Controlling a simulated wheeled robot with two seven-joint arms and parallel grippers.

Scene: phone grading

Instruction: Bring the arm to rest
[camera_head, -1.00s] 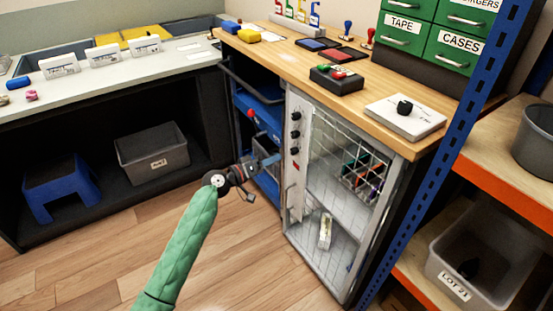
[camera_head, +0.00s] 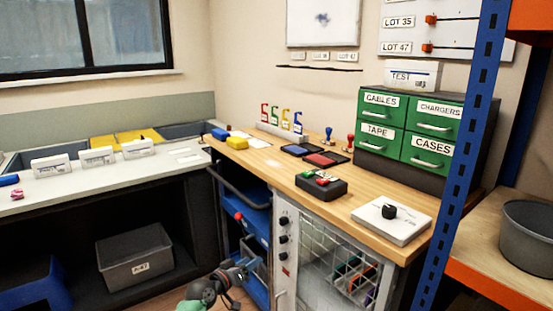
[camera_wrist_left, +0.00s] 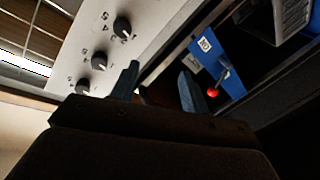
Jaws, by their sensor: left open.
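My left arm (camera_head: 203,293) comes in at the bottom of the head view, with only its green sleeve's end and dark wrist showing. My left gripper (camera_head: 249,268) is in front of the blue cart, just left of the knob panel of the wire-door cabinet. In the left wrist view the two fingers of the left gripper (camera_wrist_left: 158,82) stand apart with nothing between them. The knob panel (camera_wrist_left: 105,40) lies beyond the fingers on the left, and a red-tipped lever (camera_wrist_left: 213,92) on a blue part lies to the right. My right gripper is not in view.
The wire-door cabinet (camera_head: 329,256) stands under the wooden bench (camera_head: 262,160). The blue cart (camera_head: 256,222) is left of it. A grey bin (camera_head: 135,262) and a blue stool (camera_head: 35,285) are under the left counter. A blue rack post (camera_head: 458,150) rises at the right.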

